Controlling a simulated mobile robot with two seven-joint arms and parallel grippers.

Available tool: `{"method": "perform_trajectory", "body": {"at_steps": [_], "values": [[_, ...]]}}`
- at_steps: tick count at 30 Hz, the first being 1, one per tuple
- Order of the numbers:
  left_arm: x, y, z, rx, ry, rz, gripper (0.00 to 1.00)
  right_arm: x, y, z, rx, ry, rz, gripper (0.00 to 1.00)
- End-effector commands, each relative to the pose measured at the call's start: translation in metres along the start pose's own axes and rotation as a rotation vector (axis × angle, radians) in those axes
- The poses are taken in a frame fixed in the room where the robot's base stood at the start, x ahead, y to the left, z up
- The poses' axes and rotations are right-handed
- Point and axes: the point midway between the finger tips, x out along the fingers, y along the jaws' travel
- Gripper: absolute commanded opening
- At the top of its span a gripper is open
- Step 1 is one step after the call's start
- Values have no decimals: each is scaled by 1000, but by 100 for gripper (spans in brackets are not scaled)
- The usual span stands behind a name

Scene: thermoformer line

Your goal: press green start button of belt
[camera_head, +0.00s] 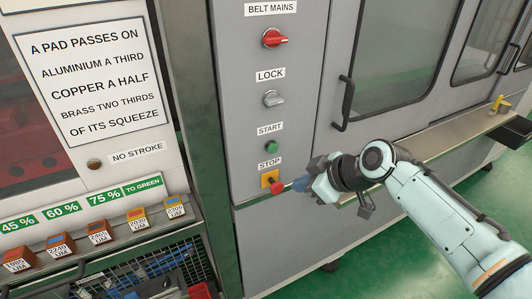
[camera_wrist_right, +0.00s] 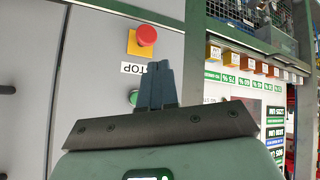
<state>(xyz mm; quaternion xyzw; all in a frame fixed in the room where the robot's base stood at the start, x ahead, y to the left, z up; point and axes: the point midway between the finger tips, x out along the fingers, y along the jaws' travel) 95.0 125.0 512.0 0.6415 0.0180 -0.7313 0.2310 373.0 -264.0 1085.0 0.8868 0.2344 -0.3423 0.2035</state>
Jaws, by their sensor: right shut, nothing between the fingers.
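The green START button (camera_head: 271,147) is a small round button on the grey belt panel, between the LOCK switch and the STOP button. In the right wrist view the green button (camera_wrist_right: 133,97) shows just left of my fingers, partly covered by them. The red STOP button (camera_head: 277,187) on its yellow plate sits below START; it also shows in the wrist view (camera_wrist_right: 146,35). My right gripper (camera_head: 299,184) is shut and empty, just right of the STOP button in the head view and lower than START. Whether it touches anything I cannot tell. My left gripper is out of view.
Above START are the grey LOCK switch (camera_head: 273,98) and the red BELT MAINS switch (camera_head: 274,39). A black door handle (camera_head: 344,103) stands out to the right. A ledge (camera_head: 440,135) runs below the windows. Several labelled blocks (camera_head: 137,218) sit at the lower left.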

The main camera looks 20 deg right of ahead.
Motion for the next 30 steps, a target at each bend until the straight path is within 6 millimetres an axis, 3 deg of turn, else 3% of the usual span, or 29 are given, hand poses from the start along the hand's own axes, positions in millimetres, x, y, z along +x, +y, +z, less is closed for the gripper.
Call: {"method": "perform_trajectory", "body": {"at_steps": [5,14,22,30], "values": [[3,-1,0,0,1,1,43,-24,-2,-10,-48,26,14,0],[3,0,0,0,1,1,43,-26,-2,-10,-52,27,14,0],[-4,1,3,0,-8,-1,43,-19,5,-18,-50,26,13,0],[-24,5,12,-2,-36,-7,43,6,24,-40,-50,26,12,0]]}}
